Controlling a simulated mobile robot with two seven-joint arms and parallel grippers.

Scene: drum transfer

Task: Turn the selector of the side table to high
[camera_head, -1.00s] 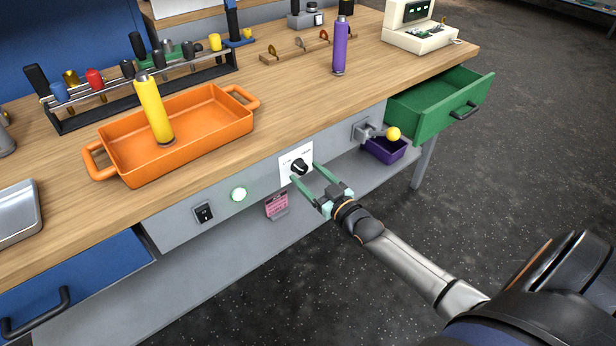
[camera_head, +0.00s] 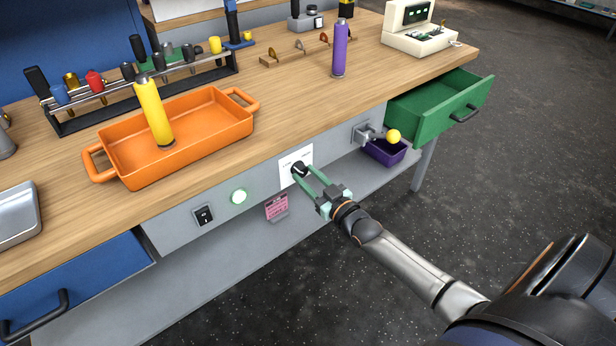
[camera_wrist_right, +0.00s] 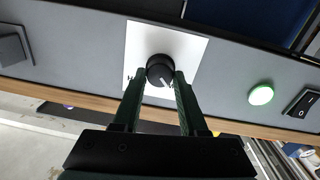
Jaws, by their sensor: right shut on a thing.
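The selector (camera_head: 299,169) is a black round knob on a white plate (camera_head: 285,178) on the grey front panel of the side table (camera_head: 177,224). My right gripper (camera_head: 303,172) reaches it from the front, its two green fingers closed on the knob's sides. In the right wrist view the selector (camera_wrist_right: 160,69) sits between the fingertips (camera_wrist_right: 160,78), with a white pointer line on its face. The plate's lettering is too small to read. My left gripper is not in view.
A lit green button (camera_head: 239,196) and a black rocker switch (camera_head: 204,215) are left of the plate. The open green drawer (camera_head: 431,110) and a lever with a yellow ball (camera_head: 393,136) are to the right.

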